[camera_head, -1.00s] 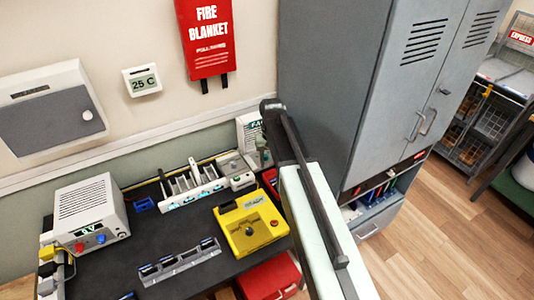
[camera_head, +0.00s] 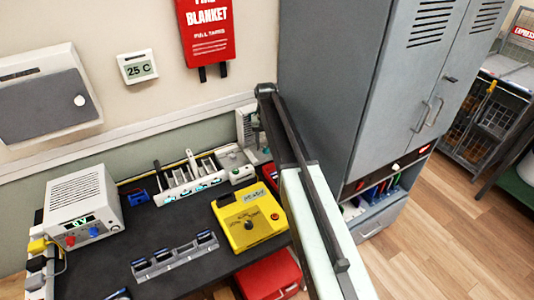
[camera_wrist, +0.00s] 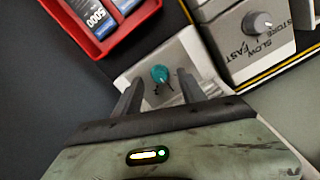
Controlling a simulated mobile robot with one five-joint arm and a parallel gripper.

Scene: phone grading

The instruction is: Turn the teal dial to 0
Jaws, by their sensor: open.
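The teal dial (camera_wrist: 160,74) sits upright on a light grey box (camera_wrist: 132,72) in the wrist view. Dark marks show on the box beside the dial, too small to read. My gripper (camera_wrist: 158,80) is open, with one dark finger on each side of the dial. I cannot tell whether either finger touches it. In the head view, my arm covers this part of the bench, and I cannot make out the dial or my fingertips.
A red tray (camera_wrist: 127,32) with blue packs lies beside the box. A grey unit (camera_wrist: 232,75) with a grey knob (camera_wrist: 259,23) marked SLOW and FAST is close on the right. A yellow device (camera_head: 228,213) stands on the dark bench (camera_head: 150,232). A tall grey cabinet (camera_head: 330,90) stands right.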

